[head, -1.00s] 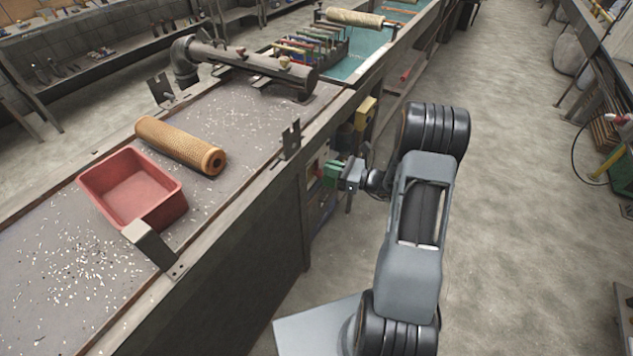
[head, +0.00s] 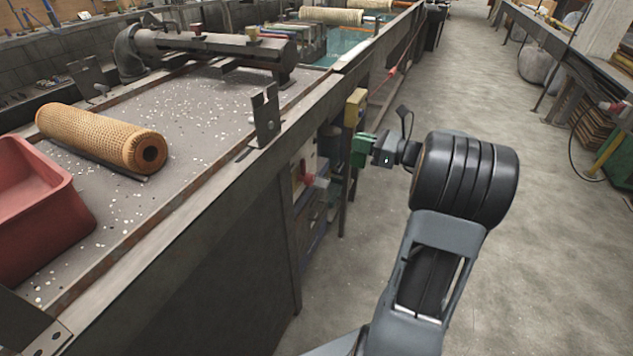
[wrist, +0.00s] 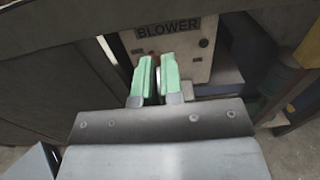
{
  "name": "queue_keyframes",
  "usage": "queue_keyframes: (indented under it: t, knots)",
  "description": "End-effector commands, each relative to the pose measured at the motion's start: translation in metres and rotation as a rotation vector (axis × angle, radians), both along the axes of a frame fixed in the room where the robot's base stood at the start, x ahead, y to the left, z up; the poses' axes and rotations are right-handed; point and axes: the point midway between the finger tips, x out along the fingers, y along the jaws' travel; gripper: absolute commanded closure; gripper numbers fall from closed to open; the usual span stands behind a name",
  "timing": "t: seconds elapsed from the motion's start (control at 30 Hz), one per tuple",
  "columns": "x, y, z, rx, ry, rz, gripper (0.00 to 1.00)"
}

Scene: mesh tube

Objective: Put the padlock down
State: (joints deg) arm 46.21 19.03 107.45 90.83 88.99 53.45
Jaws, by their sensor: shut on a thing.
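My gripper (head: 362,150) has green fingers and is at the right side of the long bench, in front of the equipment under it. In the wrist view, my gripper (wrist: 158,64) points at a pale panel marked BLOWER (wrist: 175,40). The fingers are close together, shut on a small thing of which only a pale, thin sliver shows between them. I take this to be the padlock (wrist: 157,85); its shape is mostly hidden by the fingers. In the head view the padlock cannot be made out.
A red bin (head: 40,225) and a perforated tan roll (head: 100,138) sit on the bench top. A metal bracket (head: 266,115) stands on the bench edge. A red part (head: 308,180) sticks out from the equipment below. The aisle floor (head: 540,230) at right is clear.

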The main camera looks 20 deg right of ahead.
Motion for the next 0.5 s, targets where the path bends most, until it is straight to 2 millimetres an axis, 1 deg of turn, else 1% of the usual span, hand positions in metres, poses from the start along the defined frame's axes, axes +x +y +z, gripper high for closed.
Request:
queue_keyframes:
  t: [0.03, 0.17, 0.33, 0.37, 0.4, 0.5]
  knots:
    - [0.007, 0.005, -0.007, 0.0, 0.0, 0.005, 1.0]
    - [0.032, 0.021, -0.021, 0.001, 0.002, 0.01, 1.0]
    - [0.069, 0.044, -0.04, 0.001, 0.001, 0.011, 1.0]
    - [0.075, 0.047, -0.043, 0.001, 0.002, 0.009, 1.0]
    - [0.081, 0.05, -0.052, 0.002, 0.003, 0.008, 1.0]
    - [0.092, 0.056, -0.068, 0.002, 0.003, 0.006, 1.0]
